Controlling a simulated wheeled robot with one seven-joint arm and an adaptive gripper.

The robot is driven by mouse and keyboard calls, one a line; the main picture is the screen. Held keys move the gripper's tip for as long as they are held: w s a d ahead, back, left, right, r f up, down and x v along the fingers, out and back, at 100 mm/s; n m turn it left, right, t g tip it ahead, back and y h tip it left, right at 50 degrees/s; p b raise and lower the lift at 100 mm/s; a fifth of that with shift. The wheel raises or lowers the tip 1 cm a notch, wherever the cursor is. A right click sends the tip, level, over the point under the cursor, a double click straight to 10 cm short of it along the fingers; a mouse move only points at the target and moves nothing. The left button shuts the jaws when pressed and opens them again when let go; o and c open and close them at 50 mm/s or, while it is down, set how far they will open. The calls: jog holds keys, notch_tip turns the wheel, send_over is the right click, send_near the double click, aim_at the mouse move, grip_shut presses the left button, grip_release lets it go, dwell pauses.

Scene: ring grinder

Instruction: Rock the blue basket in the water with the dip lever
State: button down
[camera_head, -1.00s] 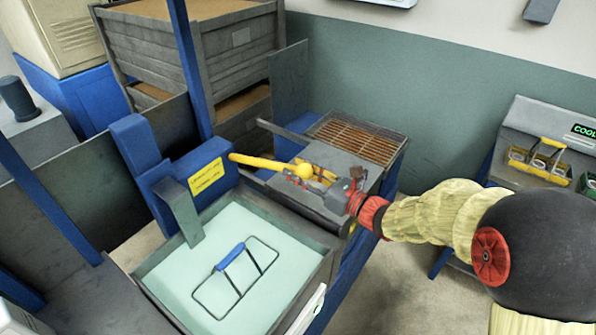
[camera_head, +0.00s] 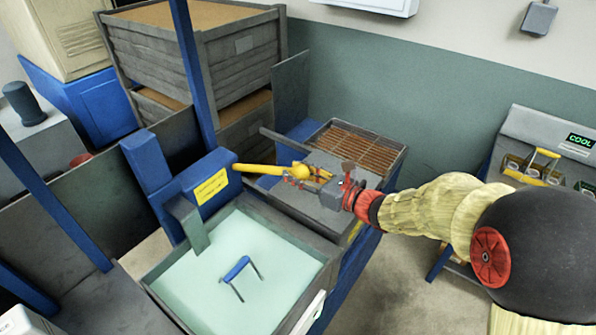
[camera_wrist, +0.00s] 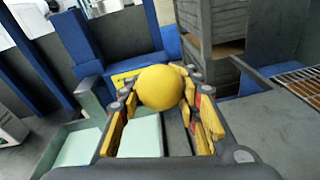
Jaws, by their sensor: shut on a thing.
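The yellow dip lever (camera_head: 260,169) sticks out to the right from the blue machine post. My gripper (camera_head: 303,173) is shut on its round yellow knob in the head view. In the wrist view the knob (camera_wrist: 160,87) sits between the two fingers of my gripper (camera_wrist: 162,103). The basket's blue handle (camera_head: 236,268) shows above the pale green water (camera_head: 200,288) in the tank, with two short wire legs. The rest of the basket is hidden under the water.
A grey plate (camera_head: 325,205) and a brown grate (camera_head: 358,147) lie behind the tank. A stacked grey crate (camera_head: 240,60) stands at the back. A yellow-handled carrier (camera_head: 540,165) is on the COOL station at the right.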

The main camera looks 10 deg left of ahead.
jog(key=shift+w+a+r+h+p, duration=0.1)
jog(key=shift+a+r+h+p, duration=0.1)
jog(key=shift+r+p, duration=0.4)
jog(key=shift+w+a+r+h+p, duration=0.1)
jog(key=shift+a+r+p, duration=0.1)
jog(key=shift+r+p, duration=0.3)
jog(key=shift+g+h, duration=0.3)
jog(key=shift+h, duration=0.1)
jog(key=a+r+p, duration=0.1)
jog(key=w+a+r+p, duration=0.1)
jog(key=r, duration=0.1)
jog(key=a+r+p, duration=0.1)
jog(key=shift+w+r+p, duration=0.15)
jog(key=shift+r+p, duration=0.25)
jog(key=c, duration=1.3)
grip_release()
jog(key=shift+f, duration=0.15)
jog(key=shift+o, duration=0.2)
jog(key=shift+d, duration=0.15)
jog(key=v, duration=1.2)
